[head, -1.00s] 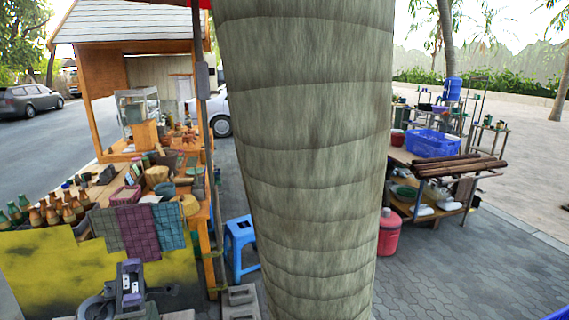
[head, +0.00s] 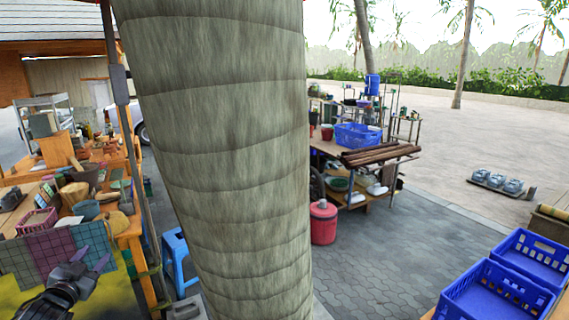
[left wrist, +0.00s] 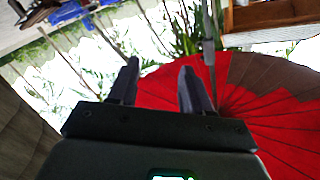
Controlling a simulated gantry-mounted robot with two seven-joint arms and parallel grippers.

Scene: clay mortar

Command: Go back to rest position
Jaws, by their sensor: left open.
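My left gripper (head: 92,258) is at the lower left of the head view, in front of the cloth-draped stall front. Its two fingers stand apart with nothing between them. In the left wrist view, the open fingers (left wrist: 158,78) point toward the top of the picture, with a red parasol and greenery beyond. My right gripper is in neither view. The clay mortar cannot be made out for certain; small brown clay pots (head: 97,148) sit on the wooden stall at the left.
A thick tree trunk (head: 215,140) blocks the middle. The stall (head: 128,229) and blue stool (head: 178,262) stand to its left. A red bin (head: 323,222), goods table and blue crates (head: 497,288) are to its right. Paving between is clear.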

